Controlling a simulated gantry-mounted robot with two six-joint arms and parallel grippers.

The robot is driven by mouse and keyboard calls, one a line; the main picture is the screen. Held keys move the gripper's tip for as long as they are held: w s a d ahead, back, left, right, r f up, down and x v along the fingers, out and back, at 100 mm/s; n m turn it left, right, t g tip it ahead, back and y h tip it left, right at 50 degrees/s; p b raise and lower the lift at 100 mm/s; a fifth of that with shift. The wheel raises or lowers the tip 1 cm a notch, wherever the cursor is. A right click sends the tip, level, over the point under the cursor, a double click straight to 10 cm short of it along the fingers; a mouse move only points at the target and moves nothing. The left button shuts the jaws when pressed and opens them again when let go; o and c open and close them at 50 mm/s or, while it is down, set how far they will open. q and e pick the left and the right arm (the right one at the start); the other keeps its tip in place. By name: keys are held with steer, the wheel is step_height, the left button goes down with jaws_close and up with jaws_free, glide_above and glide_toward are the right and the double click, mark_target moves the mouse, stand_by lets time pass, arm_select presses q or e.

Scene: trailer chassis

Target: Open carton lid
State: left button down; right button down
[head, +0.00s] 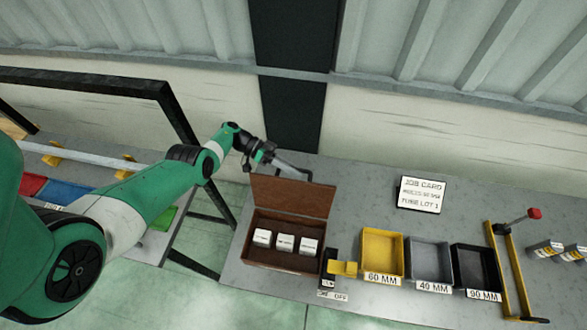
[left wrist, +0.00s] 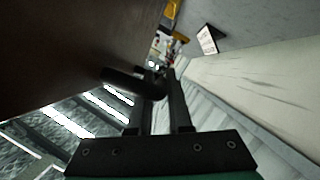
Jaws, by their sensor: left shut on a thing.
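The brown carton (head: 246,247) stands on the grey bench with its lid (head: 290,196) raised, standing up at the back edge. Three white blocks (head: 285,243) sit in a row inside it. My left gripper (head: 303,172) is behind the lid's top edge, at a dark handle (head: 322,181). In the left wrist view the fingers (left wrist: 160,105) are shut on the dark round handle (left wrist: 130,82), beside the dark brown lid face (left wrist: 70,50). The exact grip is partly hidden. My right gripper is in neither view.
Right of the carton are a black and yellow switch (head: 343,267), a yellow bin (head: 382,235), a grey bin (head: 427,240) and a black bin (head: 475,250). A job card (head: 421,194) stands behind them. A wall (head: 440,155) runs close behind the bench.

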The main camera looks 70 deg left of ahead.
arm_select(q)
steer(key=c, duration=0.8)
jaws_free()
steer(key=shift+c, duration=0.2)
steer(key=b+v, duration=0.3)
steer(key=v, duration=0.8)
steer(key=shift+s+a, duration=0.2)
steer(key=shift+r, duration=0.1)
